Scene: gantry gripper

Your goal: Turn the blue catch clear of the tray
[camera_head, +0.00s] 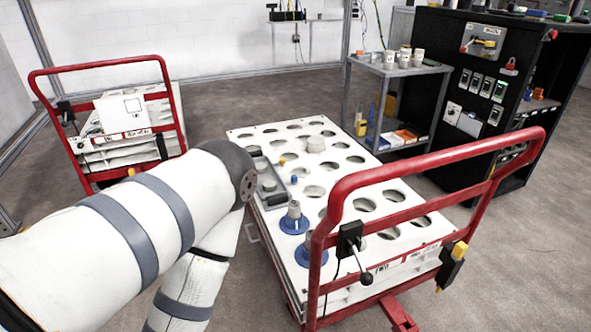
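A grey tray (283,197) lies on the left edge of the white perforated cart top, with round grey parts in it. My arm partly hides its left side. A small blue piece (294,180) shows at the tray's right edge; it may be the blue catch, but it is too small to tell how it is turned. A small yellow piece (282,161) is near the tray's far end. My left arm reaches in from the left and bends down beside the cart; its gripper is not visible. My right arm and gripper do not show.
The cart top (385,195) has rows of holes and two grey cones on blue discs (294,223). A red handle (440,160) rises at its near right end. Another red cart (110,110) stands back left, a grey shelf (392,105) and a black cabinet (470,85) back right.

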